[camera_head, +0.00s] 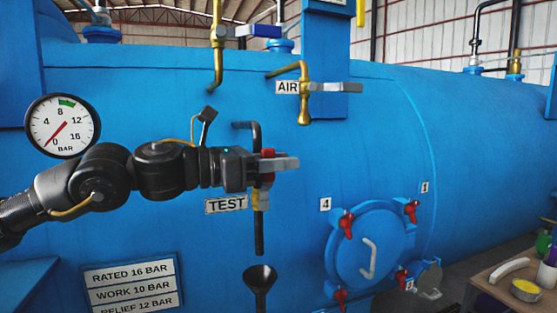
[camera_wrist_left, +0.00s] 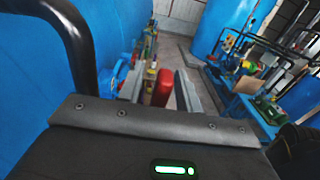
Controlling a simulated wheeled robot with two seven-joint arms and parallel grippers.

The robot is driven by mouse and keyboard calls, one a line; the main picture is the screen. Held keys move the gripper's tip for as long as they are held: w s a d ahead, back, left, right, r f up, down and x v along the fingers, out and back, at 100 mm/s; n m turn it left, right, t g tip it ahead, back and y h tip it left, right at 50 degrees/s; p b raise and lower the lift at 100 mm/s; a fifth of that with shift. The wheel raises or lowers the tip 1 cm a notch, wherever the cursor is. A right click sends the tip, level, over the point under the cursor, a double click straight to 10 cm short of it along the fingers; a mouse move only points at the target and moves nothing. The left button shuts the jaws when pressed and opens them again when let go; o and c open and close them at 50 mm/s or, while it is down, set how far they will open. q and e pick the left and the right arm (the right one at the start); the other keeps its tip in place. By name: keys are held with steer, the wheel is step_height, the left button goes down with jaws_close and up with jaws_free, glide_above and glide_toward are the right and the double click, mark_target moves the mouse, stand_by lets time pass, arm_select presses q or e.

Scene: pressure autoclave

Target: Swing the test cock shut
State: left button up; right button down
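The test cock (camera_head: 260,200) is a brass valve on a dark pipe that bends out of the blue vessel, beside the TEST label (camera_head: 226,204). Its red lever (camera_head: 267,154) shows just above and below my left gripper's finger. My left gripper (camera_head: 282,164) is at the lever. In the left wrist view, the red lever (camera_wrist_left: 163,88) stands between the two fingers of my left gripper (camera_wrist_left: 158,92). The fingers are apart, with a visible gap on the left side; the right finger is close to the lever. Contact cannot be told. My right gripper is out of view.
A black funnel (camera_head: 260,278) stands below the cock's outlet pipe. A pressure gauge (camera_head: 63,126) is at upper left, its needle near 0. The AIR valve (camera_head: 304,95) is above right. A round hatch (camera_head: 368,246) with red clamps is at lower right, near a table (camera_head: 490,283).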

arm_select(q)
jaws_close()
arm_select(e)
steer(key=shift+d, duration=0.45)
